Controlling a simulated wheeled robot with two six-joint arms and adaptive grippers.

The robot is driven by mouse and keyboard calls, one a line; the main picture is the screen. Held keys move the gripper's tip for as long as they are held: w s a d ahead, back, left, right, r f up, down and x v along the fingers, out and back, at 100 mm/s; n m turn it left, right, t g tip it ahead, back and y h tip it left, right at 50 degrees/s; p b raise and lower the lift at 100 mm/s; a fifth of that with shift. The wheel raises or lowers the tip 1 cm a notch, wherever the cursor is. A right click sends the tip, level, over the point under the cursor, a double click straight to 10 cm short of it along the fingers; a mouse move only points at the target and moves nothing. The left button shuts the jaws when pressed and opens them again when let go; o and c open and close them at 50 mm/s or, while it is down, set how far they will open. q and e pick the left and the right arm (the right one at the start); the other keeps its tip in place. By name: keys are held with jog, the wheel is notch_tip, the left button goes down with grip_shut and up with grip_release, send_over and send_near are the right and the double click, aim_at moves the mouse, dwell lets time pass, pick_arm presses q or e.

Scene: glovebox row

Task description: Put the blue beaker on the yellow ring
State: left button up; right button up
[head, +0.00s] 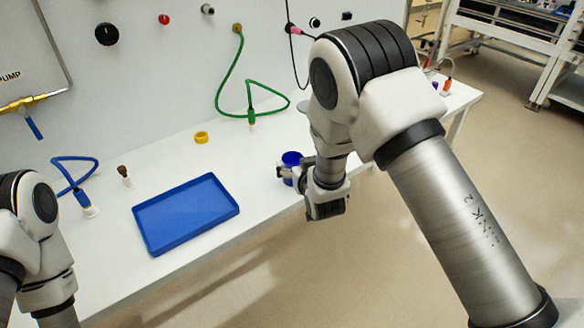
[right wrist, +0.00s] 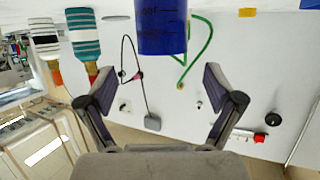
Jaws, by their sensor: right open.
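The blue beaker (head: 291,158) stands on the white bench near its front edge. My right gripper (head: 290,174) is at the beaker's near side, partly covering its lower part. In the right wrist view the picture is upside down, and the beaker (right wrist: 161,28) shows at the top, centred ahead of the spread fingers (right wrist: 158,82). The right gripper is open, with the beaker not gripped. The yellow ring (head: 201,138) lies on the bench, left of and behind the beaker. Part of my left arm shows at the left edge; its gripper is out of view.
A blue tray (head: 190,232) lies on the bench left of the beaker. A green hose (head: 222,95) hangs behind it, its end on the bench. A brown-topped vial (head: 125,176) and a blue hose (head: 70,183) are farther left. Bench between beaker and ring is clear.

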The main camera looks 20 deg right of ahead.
aim_at(290, 155)
jog(key=x, duration=0.1)
jog(key=p+x, duration=0.1)
jog(key=x, duration=0.3)
jog(key=shift+s+a+f, duration=0.1)
jog(key=shift+a+f, duration=0.15)
jog(key=shift+a, duration=0.1)
jog(key=shift+w+d+f, duration=0.15)
jog(key=shift+w+d, duration=0.05)
jog(key=shift+w, duration=0.05)
jog(key=c, duration=1.1)
